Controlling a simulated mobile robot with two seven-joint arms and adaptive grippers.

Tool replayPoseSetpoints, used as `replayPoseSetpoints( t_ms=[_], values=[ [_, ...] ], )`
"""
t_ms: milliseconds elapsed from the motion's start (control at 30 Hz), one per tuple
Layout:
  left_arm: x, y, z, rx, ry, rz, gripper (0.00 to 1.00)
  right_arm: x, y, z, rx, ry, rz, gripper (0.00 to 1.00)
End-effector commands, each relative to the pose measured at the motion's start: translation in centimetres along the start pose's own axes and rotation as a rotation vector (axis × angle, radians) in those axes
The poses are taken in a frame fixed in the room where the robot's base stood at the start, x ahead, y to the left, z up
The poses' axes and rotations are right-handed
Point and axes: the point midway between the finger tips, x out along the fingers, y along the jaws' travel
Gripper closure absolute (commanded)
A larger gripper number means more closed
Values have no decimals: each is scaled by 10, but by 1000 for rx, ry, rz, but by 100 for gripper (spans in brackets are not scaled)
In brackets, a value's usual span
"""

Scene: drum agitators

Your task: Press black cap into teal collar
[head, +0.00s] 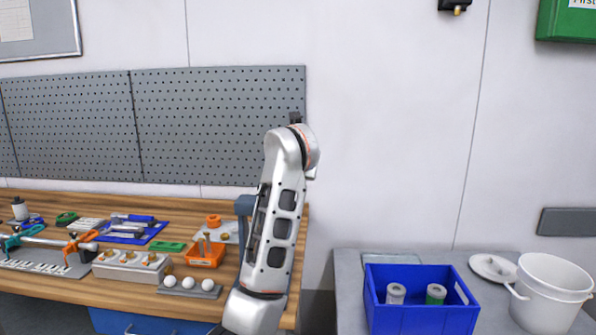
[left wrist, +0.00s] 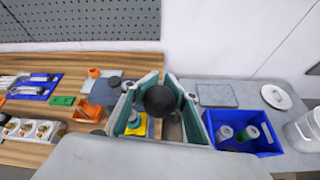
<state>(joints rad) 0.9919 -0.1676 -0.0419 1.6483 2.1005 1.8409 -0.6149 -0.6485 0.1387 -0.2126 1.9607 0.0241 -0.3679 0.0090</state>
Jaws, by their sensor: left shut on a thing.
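In the left wrist view, my left gripper (left wrist: 157,103) is shut on a round black cap (left wrist: 159,100). The cap hangs between the two teal-grey fingers, above the gap between the wooden bench and the grey table. A small teal piece (left wrist: 134,119), perhaps the teal collar, shows beyond the fingers with yellow beside it. It is partly hidden, and I cannot tell its exact shape. The cap appears apart from it. In the head view, one of my arms rises in the middle, and its fingers cannot be seen. My right gripper is in neither view.
The wooden bench (head: 56,286) holds an orange bin (head: 206,256), a white block (head: 130,268) with several knobs, white balls on a grey tray and tools on blue mats. On the grey table stand a blue crate (head: 420,320) with two cylinders and a white pot (head: 551,290).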

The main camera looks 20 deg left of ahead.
Motion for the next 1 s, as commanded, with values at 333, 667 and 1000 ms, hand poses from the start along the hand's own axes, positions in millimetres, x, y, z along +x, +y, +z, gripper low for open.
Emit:
replayPoseSetpoints(
  t_ms=[333, 667, 1000],
  values=[
    [-2, 2, 3, 1, -7, 3, 56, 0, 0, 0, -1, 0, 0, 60],
    [-1, 1, 1, 0, -3, 2, 56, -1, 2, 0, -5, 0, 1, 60],
    [-45, 0, 2, -2, -7, 0, 56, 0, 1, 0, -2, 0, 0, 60]
  ],
)
